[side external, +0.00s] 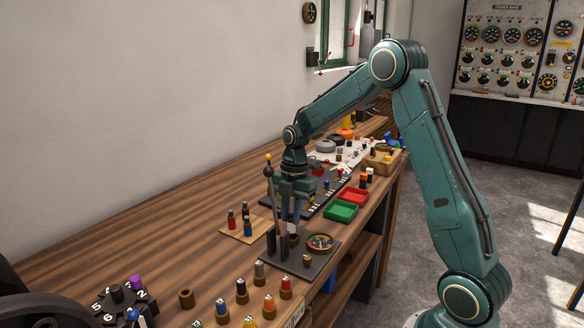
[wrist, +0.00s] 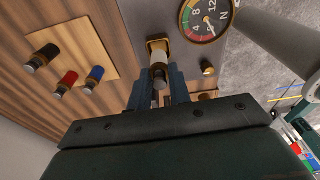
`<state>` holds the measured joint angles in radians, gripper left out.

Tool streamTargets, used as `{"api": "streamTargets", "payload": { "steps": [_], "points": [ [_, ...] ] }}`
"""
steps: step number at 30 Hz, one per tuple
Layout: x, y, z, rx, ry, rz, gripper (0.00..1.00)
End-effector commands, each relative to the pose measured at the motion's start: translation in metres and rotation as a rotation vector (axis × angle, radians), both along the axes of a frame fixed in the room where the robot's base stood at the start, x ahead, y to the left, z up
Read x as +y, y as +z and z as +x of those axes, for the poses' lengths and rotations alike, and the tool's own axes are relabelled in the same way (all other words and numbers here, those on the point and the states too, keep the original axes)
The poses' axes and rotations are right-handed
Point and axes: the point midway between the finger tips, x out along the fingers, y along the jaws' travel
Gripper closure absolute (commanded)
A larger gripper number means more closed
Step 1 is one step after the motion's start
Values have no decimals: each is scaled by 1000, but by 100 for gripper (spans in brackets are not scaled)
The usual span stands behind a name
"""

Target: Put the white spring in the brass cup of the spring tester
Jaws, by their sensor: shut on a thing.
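The white spring (wrist: 160,58) is between the fingers of my gripper (wrist: 159,88) in the wrist view, with a darker brownish end facing the camera. My gripper is shut on it. The brass cup (wrist: 152,43) of the spring tester shows right behind the spring, which lines up with it and partly covers it. I cannot tell whether the spring's far end is inside the cup or just above it. In the side view my gripper (side external: 293,218) points straight down over the tester's dark base plate (side external: 301,264), beside its round dial (side external: 320,242). The fingers mostly hide the spring there.
A wooden board (side external: 240,232) holds several coloured pieces. Green (side external: 341,211) and red (side external: 354,197) trays lie behind right. Several numbered pieces line the front edge.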

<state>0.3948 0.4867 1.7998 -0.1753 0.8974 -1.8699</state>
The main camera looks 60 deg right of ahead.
Motion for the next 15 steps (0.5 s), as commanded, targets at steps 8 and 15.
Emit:
{"api": "streamTargets", "payload": {
  "steps": [8,15],
  "points": [
    [1,-31,0,3,1,2,100],
    [0,-33,0,1,1,1,100]
  ]
}}
